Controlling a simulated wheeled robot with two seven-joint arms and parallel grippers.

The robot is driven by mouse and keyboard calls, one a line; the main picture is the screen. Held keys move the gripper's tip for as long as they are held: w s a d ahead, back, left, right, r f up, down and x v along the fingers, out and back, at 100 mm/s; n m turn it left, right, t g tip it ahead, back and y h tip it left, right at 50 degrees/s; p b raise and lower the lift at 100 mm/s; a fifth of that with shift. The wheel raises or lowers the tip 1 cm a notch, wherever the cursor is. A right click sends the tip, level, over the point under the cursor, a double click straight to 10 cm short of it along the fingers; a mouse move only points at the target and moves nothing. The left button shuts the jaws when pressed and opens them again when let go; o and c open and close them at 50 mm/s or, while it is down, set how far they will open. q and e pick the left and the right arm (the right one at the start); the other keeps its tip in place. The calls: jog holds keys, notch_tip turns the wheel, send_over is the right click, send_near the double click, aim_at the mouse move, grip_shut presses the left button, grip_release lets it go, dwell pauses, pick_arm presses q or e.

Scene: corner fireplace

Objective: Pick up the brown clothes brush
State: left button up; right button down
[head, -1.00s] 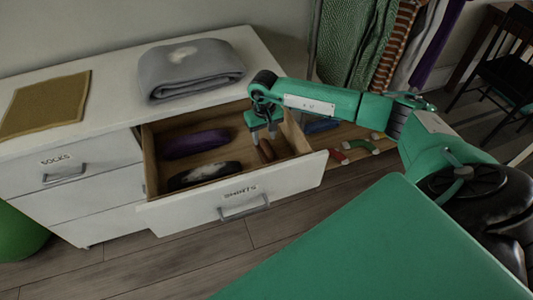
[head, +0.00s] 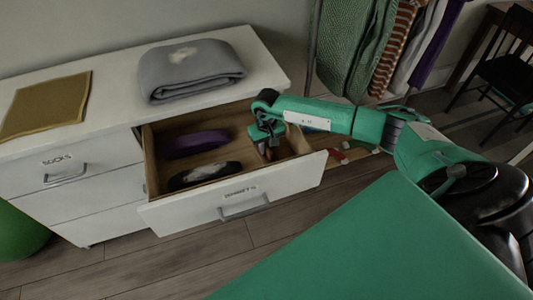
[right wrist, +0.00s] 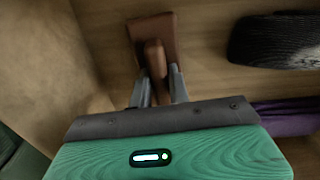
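The brown clothes brush (right wrist: 155,42) lies on the wooden floor of the open drawer, near its right side. In the right wrist view its wide head is at the top and its narrow handle runs down between my fingers. In the head view my right gripper (head: 268,148) reaches down into the drawer and mostly covers the brush. In the right wrist view my right gripper (right wrist: 159,84) is open, its fingers on either side of the handle and close to it. My left gripper is not in view.
The drawer (head: 235,198) also holds a dark item with a pale patch (head: 204,175) and a purple item (head: 196,143). A folded grey cloth (head: 190,70) and a mustard cloth (head: 45,104) lie on the dresser top. Clothes (head: 350,45) hang behind my right arm.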

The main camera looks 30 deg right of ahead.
aim_at(267, 146)
jog(key=shift+r, duration=0.1)
